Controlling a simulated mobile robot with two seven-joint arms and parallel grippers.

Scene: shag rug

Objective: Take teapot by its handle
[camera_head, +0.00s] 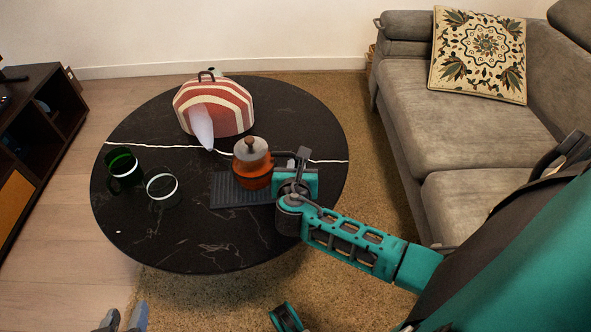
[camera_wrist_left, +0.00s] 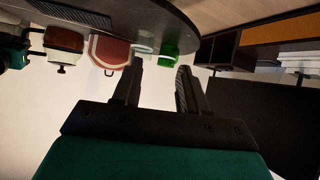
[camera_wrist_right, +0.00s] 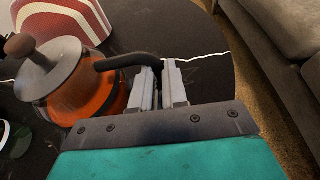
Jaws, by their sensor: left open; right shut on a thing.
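The teapot (camera_head: 252,168) has an orange see-through body, a grey lid and a brown knob. It looks upright over the grey ribbed mat (camera_head: 226,199) on the round black table; I cannot tell if its base touches the mat. Its dark handle (camera_wrist_right: 122,62) sticks out to the right. My right gripper (camera_wrist_right: 158,82) is shut on the handle's outer end, beside the body; in the head view the gripper (camera_head: 298,160) partly hides this. My left gripper (camera_head: 124,318) is open and empty, low in front of the table; its two fingers also show apart in the left wrist view (camera_wrist_left: 160,75).
A red-and-cream striped domed thing (camera_head: 228,112) with a pale cone (camera_head: 200,127) before it stands behind the teapot. A green cup (camera_head: 122,167) and a clear cup (camera_head: 162,196) stand left. A grey sofa (camera_head: 440,90) is right, a dark cabinet (camera_head: 45,125) left. The table's front is clear.

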